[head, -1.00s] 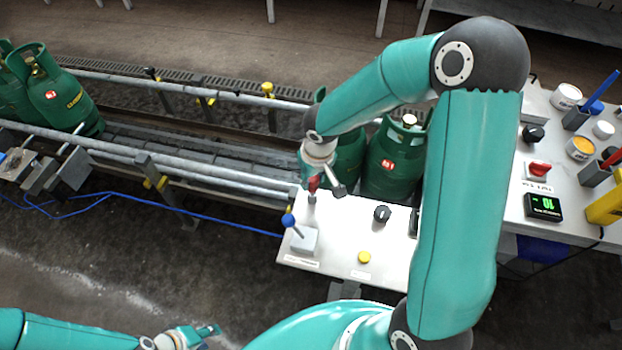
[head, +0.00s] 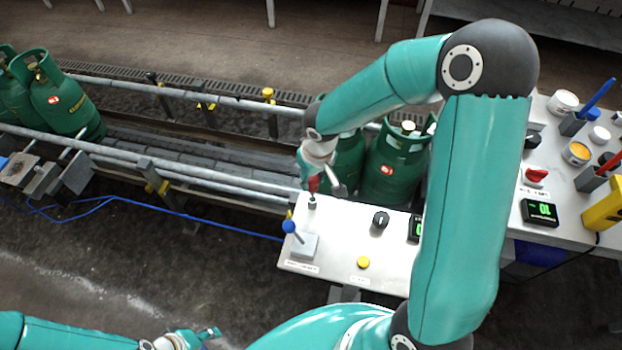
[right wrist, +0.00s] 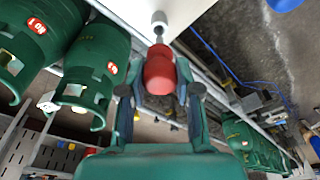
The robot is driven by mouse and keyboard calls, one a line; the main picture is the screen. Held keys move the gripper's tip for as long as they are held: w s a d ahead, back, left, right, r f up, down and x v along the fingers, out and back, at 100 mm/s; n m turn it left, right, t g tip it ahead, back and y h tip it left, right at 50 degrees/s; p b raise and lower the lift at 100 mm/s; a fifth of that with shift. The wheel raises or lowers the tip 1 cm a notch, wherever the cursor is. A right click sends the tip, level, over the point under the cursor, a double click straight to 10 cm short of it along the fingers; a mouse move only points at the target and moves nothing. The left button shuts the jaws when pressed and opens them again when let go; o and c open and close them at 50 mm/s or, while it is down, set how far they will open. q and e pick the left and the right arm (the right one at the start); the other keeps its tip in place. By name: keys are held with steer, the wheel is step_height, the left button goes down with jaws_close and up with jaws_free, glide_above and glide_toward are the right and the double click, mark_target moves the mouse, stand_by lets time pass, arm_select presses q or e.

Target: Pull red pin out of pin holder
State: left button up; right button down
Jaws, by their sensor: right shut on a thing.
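The red pin (head: 313,184) has a red grip and stands above the small grey pin holder (head: 312,203) at the back left of the white panel. In the right wrist view the red pin (right wrist: 159,70) sits between the fingers of my right gripper (right wrist: 160,82), which is shut on it. A thin shaft runs from the red grip to the pin holder (right wrist: 159,20); I cannot tell how deep it sits. My right gripper (head: 318,178) partly hides the pin in the head view. My left gripper (head: 208,333) is low at the left, away from the panel; its opening is unclear.
The white panel (head: 335,260) carries a blue-knobbed lever (head: 289,226), a black knob (head: 381,219) and a yellow button (head: 363,262). Green gas cylinders (head: 393,170) stand on the conveyor close behind my right gripper. A side table (head: 560,205) with containers is at the right.

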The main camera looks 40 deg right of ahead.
steer(key=shift+r+p, duration=1.2)
steer(key=shift+r, duration=0.9)
steer(key=shift+r+p, duration=0.35)
steer(key=shift+r, duration=0.85)
